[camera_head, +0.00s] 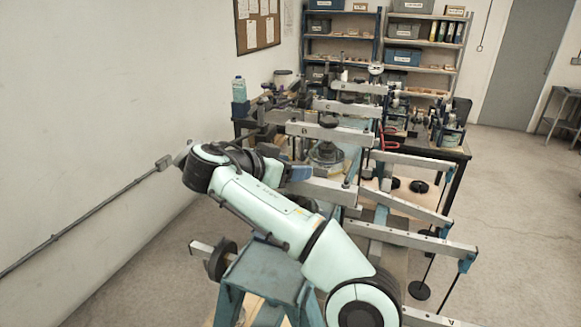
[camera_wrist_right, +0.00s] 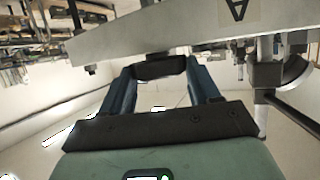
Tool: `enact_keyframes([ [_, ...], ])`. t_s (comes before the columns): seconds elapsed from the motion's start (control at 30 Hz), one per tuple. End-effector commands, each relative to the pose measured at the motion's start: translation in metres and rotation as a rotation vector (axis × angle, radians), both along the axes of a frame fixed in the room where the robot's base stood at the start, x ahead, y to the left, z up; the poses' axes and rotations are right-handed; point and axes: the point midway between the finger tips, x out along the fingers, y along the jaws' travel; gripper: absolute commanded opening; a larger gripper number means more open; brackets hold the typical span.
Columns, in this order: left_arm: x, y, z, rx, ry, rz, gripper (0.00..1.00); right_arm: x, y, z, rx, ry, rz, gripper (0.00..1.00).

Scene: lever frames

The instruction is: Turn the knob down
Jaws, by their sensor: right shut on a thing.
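In the right wrist view, my right gripper (camera_wrist_right: 160,78) has its two blue fingers on either side of a dark, rounded knob (camera_wrist_right: 160,66). It is shut on this knob. The knob sits against the edge of a grey metal beam (camera_wrist_right: 150,32), which has an upside-down letter A on a pale label. In the head view, my right arm reaches up and to the left, and its blue gripper (camera_head: 298,172) is beside a grey beam. The held knob cannot be made out there. My left gripper is not in view.
Several grey lever beams (camera_head: 420,162) cross the bench, some with hanging dark weights (camera_head: 420,291). A blue stand (camera_head: 262,270) is below my arm. Shelves (camera_head: 385,45) stand at the back. The floor at the right (camera_head: 530,220) is clear.

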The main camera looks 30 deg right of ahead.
Motion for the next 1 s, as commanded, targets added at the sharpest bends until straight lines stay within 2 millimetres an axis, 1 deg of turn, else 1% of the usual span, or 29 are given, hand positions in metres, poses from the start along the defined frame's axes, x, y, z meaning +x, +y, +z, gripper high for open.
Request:
enact_keyframes([
  [0.5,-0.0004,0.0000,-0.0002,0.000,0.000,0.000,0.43,0.0005,-0.0001,-0.0024,0.001,0.009,-0.018,0.31],
  [0.53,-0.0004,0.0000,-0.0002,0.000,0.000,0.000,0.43,0.0003,-0.0001,-0.0025,0.001,0.009,-0.018,0.71],
  [0.57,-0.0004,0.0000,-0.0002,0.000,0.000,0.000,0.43,0.0005,-0.0001,-0.0025,0.001,0.009,-0.018,0.81],
  [0.6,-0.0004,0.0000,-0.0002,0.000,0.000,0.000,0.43,0.0004,-0.0002,-0.0023,0.001,0.007,-0.019,0.86],
  [0.87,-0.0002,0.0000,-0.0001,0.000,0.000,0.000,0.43,0.0003,0.0000,-0.0011,0.001,0.005,-0.018,0.86],
  [1.0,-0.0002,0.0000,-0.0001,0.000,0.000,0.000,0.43,-0.0015,0.0078,0.0023,0.001,0.003,-0.016,0.86],
])
